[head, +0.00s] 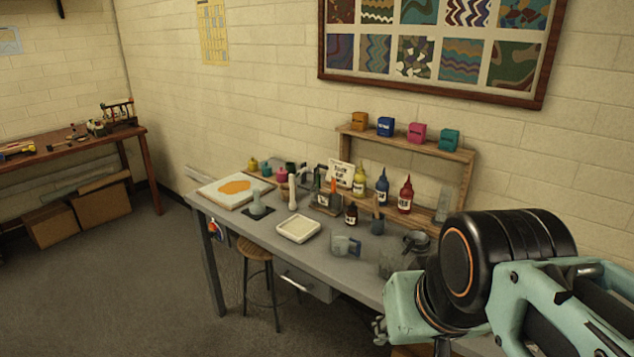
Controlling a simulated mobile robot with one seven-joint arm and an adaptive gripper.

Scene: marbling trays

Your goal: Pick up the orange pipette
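A thin orange item (333,187), which looks like the orange pipette, stands upright in a small dark holder (325,201) near the middle of the grey table (262,226). A similar green item (317,181) stands just left of it. Both are small in the picture, and their lower ends are hidden by the holder. My arm fills the lower right, in front of the table's right end. I cannot make out my gripper's fingers, and nothing held shows.
A shallow cream tray (298,229), a clear mug (346,244) and a dark dropper bottle (351,214) stand in front of the holder. Yellow (360,180), blue (382,187) and red (405,195) bottles stand behind, by a wooden shelf (463,172). A stool (256,252) stands below.

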